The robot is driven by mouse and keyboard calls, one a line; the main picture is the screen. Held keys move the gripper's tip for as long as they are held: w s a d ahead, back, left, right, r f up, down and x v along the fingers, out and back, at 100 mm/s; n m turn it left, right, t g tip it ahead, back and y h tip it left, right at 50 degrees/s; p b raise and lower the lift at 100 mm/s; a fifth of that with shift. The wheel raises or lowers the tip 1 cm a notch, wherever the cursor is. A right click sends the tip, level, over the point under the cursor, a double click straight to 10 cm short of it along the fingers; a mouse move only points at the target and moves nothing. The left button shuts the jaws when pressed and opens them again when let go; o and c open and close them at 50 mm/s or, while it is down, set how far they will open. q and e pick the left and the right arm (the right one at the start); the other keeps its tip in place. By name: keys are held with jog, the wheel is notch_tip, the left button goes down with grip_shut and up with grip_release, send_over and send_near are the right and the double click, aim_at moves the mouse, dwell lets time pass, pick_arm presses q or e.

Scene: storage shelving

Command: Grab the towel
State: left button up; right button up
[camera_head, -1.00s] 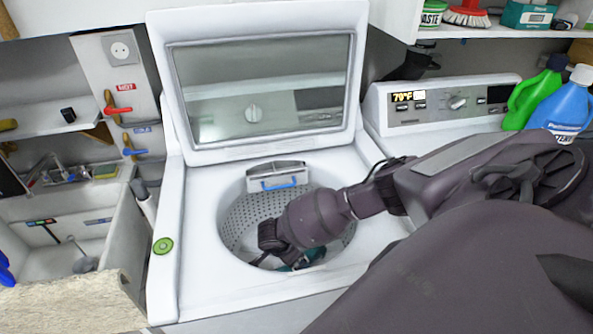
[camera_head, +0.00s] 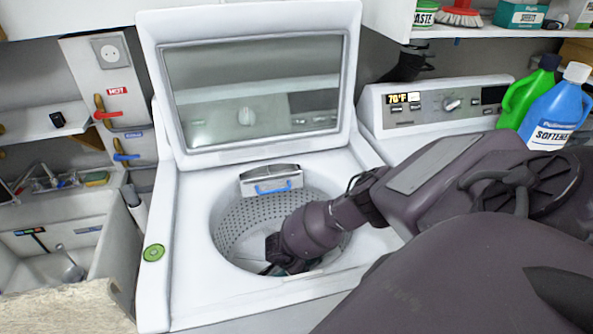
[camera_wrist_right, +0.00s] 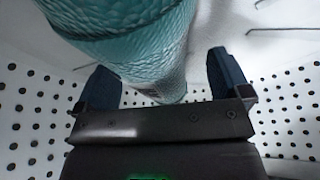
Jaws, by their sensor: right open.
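A teal textured towel (camera_wrist_right: 140,45), seemingly rolled, shows large in the right wrist view, inside the washing machine's perforated drum. In the head view only a small teal patch shows low in the drum, mostly hidden by my right gripper. My right gripper (camera_wrist_right: 165,85) is open, with one dark blue finger on each side of the towel's lower part. I cannot tell whether the fingers touch it. In the head view my right arm reaches from the right down into the drum (camera_head: 236,226). My left gripper is not in view.
The washer's lid (camera_head: 255,80) stands open behind the drum, and the white rim surrounds my right wrist. A second machine (camera_head: 430,105) is at the right with green (camera_head: 525,95) and blue (camera_head: 560,112) bottles. A sink (camera_head: 55,245) is at the left.

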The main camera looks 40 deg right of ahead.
jog(key=c, duration=1.1)
jog(key=shift+r, duration=0.1)
